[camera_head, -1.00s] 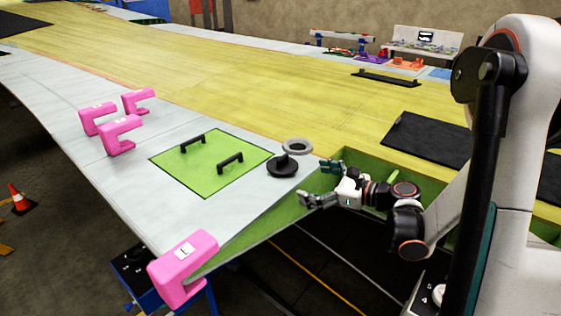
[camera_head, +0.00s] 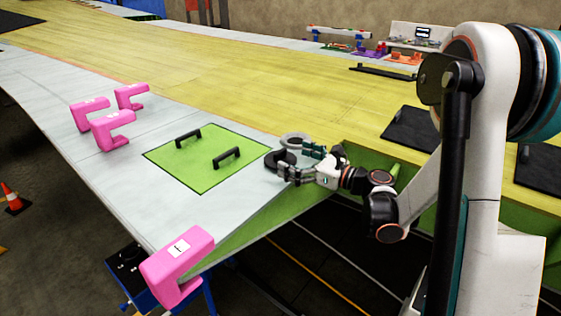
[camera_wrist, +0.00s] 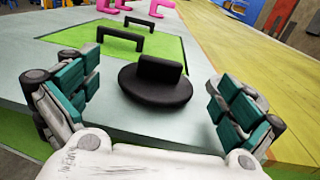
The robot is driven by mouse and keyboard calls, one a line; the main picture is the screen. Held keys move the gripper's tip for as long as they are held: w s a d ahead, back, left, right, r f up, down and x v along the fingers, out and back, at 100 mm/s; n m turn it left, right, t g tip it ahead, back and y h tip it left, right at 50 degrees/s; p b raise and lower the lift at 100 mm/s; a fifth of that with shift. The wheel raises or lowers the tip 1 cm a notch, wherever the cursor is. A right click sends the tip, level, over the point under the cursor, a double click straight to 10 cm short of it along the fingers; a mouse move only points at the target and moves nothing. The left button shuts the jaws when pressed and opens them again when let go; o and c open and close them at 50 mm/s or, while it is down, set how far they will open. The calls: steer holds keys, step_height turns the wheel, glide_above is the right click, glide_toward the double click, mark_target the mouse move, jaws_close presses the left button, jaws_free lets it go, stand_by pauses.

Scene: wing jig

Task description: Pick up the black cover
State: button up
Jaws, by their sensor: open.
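The black cover (camera_wrist: 155,86) is a round disc with a raised grip block on top. It lies flat on the pale wing skin, to the right of the green panel. In the head view the cover (camera_head: 272,160) is partly hidden by my gripper (camera_head: 302,162). In the wrist view my gripper (camera_wrist: 155,103) is open, with one teal-padded finger to each side of the cover. The cover stands ahead of and between the fingers, and I see a gap on both sides of it.
The green panel (camera_head: 205,178) carries two black handles. A pink clamp (camera_head: 178,262) sits on the near edge, with several more at the left. An open green-walled bay (camera_head: 370,158) lies to the right.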

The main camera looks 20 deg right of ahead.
mark_target(282, 152)
steer(key=b+x, duration=0.1)
steer(key=x, duration=0.3)
steer(key=shift+w+a, duration=0.2)
steer(key=shift+w, duration=0.2)
steer(key=shift+r, duration=0.1)
steer(key=c, duration=1)
steer(key=shift+c, duration=0.2)
steer(key=shift+r, duration=0.1)
step_height(282, 152, up, 19)
steer(key=p, duration=0.6)
steer(key=w+f+m+t+h, duration=0.1)
steer(key=f+m+h, duration=0.1)
steer(key=f, duration=0.3)
steer(key=w+f+m+t+h, duration=0.1)
steer(key=f+m+t+h, duration=0.1)
steer(key=f+h, duration=0.3)
steer(key=w+f+m+t+h, duration=0.1)
steer(key=f+m+h, duration=0.2)
steer(key=f+h, duration=0.1)
steer(key=shift+a+f+m, duration=0.25)
steer(key=shift+f+m, duration=0.15)
steer(key=shift+s+d+f+h, duration=0.2)
steer(key=shift+f+h, duration=0.1)
steer(key=shift+h, duration=0.1)
